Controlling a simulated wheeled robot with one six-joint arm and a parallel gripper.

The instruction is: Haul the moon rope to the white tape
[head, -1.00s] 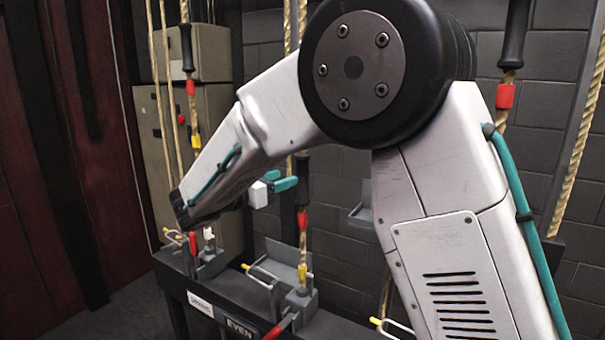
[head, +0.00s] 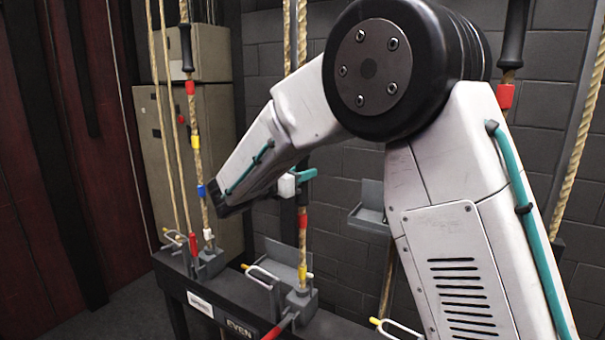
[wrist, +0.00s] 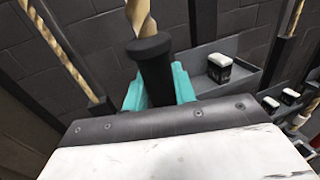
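My gripper has teal fingers (wrist: 158,88) on both sides of the black grip sleeve (wrist: 152,52) of the middle rope, with no gap showing; it looks shut on it. In the head view, my gripper (head: 305,175) is at that middle rope (head: 303,242), above its red and yellow tapes. No white tape shows on this rope. A white tape (head: 208,234) shows low on the left rope (head: 197,165), below its red, yellow and blue tapes. No moon mark is readable on any rope.
A dark rail (head: 235,310) carries rope locks with red levers (head: 270,333) and a label reading "EVEN". A grey tray (head: 368,215) is on the wall behind. Another rope (head: 505,97) hangs at right. A beige cabinet (head: 150,140) stands at the back left.

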